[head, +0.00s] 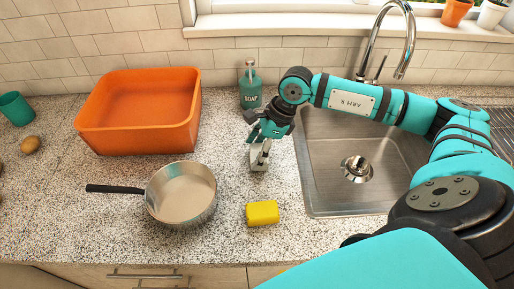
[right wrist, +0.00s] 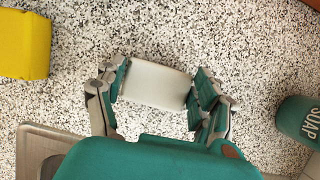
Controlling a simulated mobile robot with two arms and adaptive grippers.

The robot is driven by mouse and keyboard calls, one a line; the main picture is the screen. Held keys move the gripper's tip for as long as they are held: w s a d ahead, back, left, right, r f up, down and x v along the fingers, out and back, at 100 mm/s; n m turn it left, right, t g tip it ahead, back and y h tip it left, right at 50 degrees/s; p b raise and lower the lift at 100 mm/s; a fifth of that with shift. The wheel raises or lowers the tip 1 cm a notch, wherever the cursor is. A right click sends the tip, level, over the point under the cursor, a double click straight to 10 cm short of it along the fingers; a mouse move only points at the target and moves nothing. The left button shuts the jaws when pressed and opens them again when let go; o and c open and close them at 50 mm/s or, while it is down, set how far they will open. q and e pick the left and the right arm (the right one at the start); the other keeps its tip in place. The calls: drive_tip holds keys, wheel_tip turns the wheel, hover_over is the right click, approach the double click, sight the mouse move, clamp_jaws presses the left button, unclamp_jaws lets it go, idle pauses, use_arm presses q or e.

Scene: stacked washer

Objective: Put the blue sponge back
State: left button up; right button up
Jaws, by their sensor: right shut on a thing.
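No blue sponge shows in either view. My right gripper (head: 262,153) is shut on a pale grey-white block (head: 258,160), left of the sink. In the right wrist view the block (right wrist: 155,84) sits between the two fingers (right wrist: 156,88), one at each end. I cannot tell whether it touches the counter. A yellow sponge-like block (head: 262,212) lies on the counter in front of my right gripper; it also shows in the right wrist view (right wrist: 25,44). My left gripper is not in view.
A teal soap bottle (head: 251,90) stands behind my right gripper. The steel sink (head: 345,190) is to the right. A pan (head: 181,190), an orange tub (head: 138,128), a teal cup (head: 16,108) and a brown round item (head: 30,145) stand left. Speckled counter around the yellow block is clear.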

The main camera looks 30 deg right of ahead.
drive_tip(key=shift+f, duration=0.2)
drive_tip(key=o, duration=1)
drive_tip(key=shift+r, duration=0.1)
drive_tip(key=shift+r, duration=0.15)
drive_tip(key=shift+d+r, duration=0.15)
drive_tip(key=shift+r, duration=0.1)
drive_tip(key=b+v, duration=0.2)
drive_tip(key=v, duration=0.9)
drive_tip(key=shift+r, duration=0.2)
